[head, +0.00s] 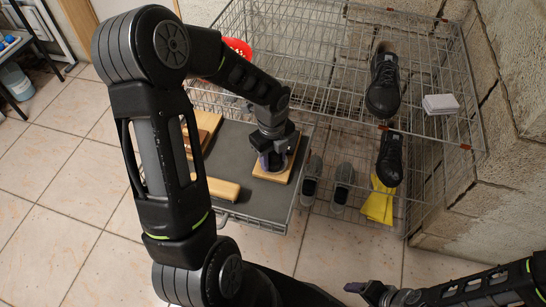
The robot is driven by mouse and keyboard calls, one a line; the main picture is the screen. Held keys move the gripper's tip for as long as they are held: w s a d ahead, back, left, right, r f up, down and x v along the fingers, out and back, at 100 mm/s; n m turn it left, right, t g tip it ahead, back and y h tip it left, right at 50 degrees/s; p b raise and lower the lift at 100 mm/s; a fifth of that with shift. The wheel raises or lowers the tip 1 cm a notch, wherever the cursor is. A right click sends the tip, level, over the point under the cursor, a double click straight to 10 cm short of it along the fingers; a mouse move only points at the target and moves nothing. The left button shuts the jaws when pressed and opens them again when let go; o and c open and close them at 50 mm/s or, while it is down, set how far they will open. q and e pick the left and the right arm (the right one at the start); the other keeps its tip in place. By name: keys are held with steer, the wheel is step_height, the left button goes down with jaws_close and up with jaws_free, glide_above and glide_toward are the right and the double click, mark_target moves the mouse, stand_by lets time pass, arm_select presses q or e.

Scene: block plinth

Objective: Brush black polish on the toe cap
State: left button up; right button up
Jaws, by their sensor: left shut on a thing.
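My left gripper (272,160) reaches down over the grey work surface and is shut on a small dark thing, mostly hidden by the fingers, so I cannot tell what it is. A pale wooden block (284,174) lies under and around it; contact is unclear. A black shoe (383,85) stands on the wire rack's upper shelf, and another black shoe (390,160) shows lower down. I cannot tell which toe cap is meant, and I make out no polish for certain. My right gripper (362,289) is at the bottom edge, away from everything; its jaw opening is unclear.
The grey work surface (240,150) adjoins the wire rack (300,40). A pale wooden piece (222,190) lies near its front edge. Grey shoes (342,186), a yellow cloth or glove (377,204), a white box (440,104) and a red thing (238,47) are around the rack.

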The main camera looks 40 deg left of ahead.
arm_select(q)
steer(key=shift+r, duration=0.1)
stand_by(0.4)
step_height(320, 180, up, 7)
steer(key=p, duration=0.6)
steer(key=shift+p, duration=0.4)
stand_by(0.5)
steer(key=n, duration=0.3)
steer(key=shift+s+a+n, duration=0.1)
steer(key=shift+s+n, duration=0.25)
steer(key=shift+n, duration=0.05)
steer(key=n, duration=0.3)
steer(key=r+n, duration=0.1)
steer(key=shift+w+a+n, duration=0.1)
steer(key=shift+a+n, duration=0.2)
steer(key=shift+a, duration=0.1)
steer(key=w+d+r+n+p, duration=0.3)
steer(key=w+d+r+n, duration=0.2)
steer(key=r, duration=0.3)
steer(key=w+d+r+n+p, duration=0.3)
steer(key=w+d+r+n, duration=0.3)
steer(key=d+r+n, duration=0.2)
steer(key=shift+d+r+p, duration=0.2)
steer(key=shift+r+p, duration=0.1)
steer(key=shift+p, duration=0.05)
